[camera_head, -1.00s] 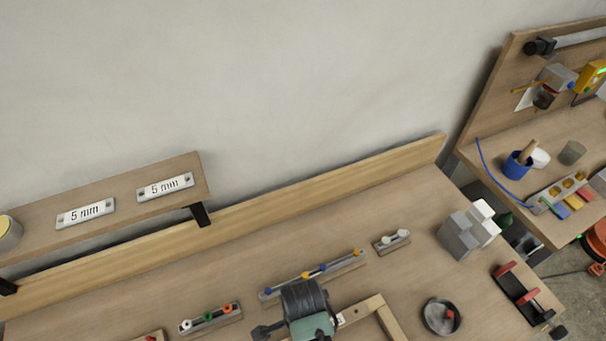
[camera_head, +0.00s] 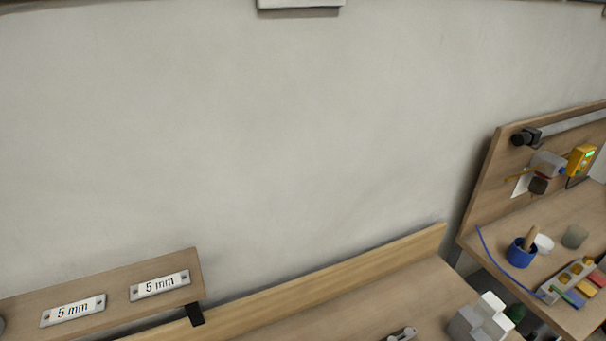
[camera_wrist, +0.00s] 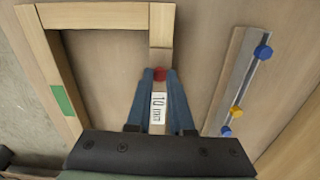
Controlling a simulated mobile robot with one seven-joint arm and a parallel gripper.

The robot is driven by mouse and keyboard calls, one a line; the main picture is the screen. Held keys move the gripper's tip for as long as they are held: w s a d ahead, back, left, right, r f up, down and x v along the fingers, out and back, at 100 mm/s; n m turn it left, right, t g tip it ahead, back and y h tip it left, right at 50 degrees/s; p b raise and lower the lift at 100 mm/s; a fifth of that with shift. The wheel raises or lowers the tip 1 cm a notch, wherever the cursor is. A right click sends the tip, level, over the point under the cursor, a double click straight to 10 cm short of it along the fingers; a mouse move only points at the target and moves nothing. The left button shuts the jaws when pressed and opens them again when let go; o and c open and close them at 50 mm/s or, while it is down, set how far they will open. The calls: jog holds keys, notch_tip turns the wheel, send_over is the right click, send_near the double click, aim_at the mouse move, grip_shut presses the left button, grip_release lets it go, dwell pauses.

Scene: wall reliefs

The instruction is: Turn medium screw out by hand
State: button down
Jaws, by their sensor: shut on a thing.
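In the wrist view my gripper (camera_wrist: 160,76) has its two blue fingers close together at a small red knob (camera_wrist: 160,73), which looks like a screw head; they are shut on it. Its shank is not visible. A white label reading 10 mm (camera_wrist: 158,107) shows between the fingers, below the knob. The knob is at the end of one side of a pale wooden frame (camera_wrist: 105,16). I cannot tell the screw's size from the picture. My gripper does not show in the head view.
A rail (camera_wrist: 232,85) with blue and yellow knobs lies right of my gripper. In the head view, grey-white blocks (camera_head: 480,318) stand at the bench's right, and a shelf (camera_head: 110,290) carries two 5 mm plates. A second bench (camera_head: 540,270) with tools is farther right.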

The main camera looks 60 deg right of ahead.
jog(key=n+p, duration=0.1)
jog(key=n, duration=0.1)
jog(key=shift+r+n, duration=0.2)
jog(key=shift+n, duration=0.2)
jog(key=shift+f+n, duration=0.2)
jog(key=shift+n, duration=0.7)
jog(key=shift+r+n+p, duration=0.2)
jog(key=shift+n+p, duration=0.45)
jog(key=shift+n, duration=0.25)
jog(key=n, duration=0.3)
jog(key=shift+f+p, duration=0.15)
jog(key=shift+p, duration=0.2)
jog(key=n+p, duration=0.1)
jog(key=n, duration=0.1)
jog(key=shift+n, duration=1.7)
